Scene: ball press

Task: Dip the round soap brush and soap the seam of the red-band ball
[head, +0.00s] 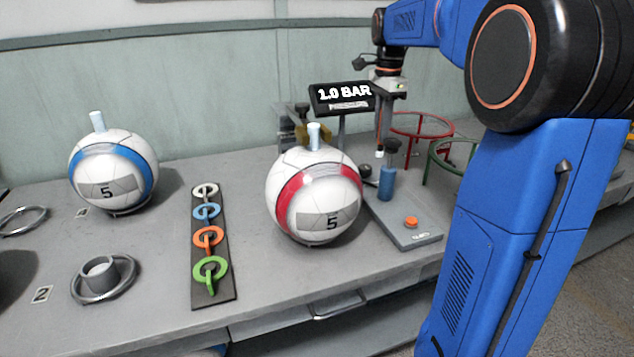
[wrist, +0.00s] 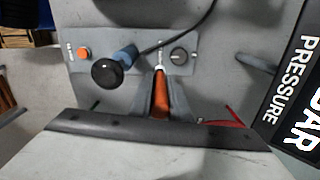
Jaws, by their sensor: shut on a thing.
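The red-band ball (head: 325,190) sits on the bench in the middle of the head view, marked 5, with a pale blue peg standing on top. My gripper (head: 383,105) is right of and above it, pointing down over the pump board. In the wrist view the two grey fingers of my gripper (wrist: 161,98) are shut on an orange-handled tool (wrist: 162,92). It hangs as a thin rod with a pale tip in the head view, apart from the ball. I cannot tell its brush shape. A small grey cup with pale contents (head: 100,270) stands in a round dish at front left.
A blue-band ball (head: 112,172) is at back left. A dark strip with several coloured rings (head: 208,238) lies between the balls. The pump board (head: 405,225) has a blue cylinder and orange button. Red and green ring stands (head: 420,125) and the pressure display (head: 343,97) are behind.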

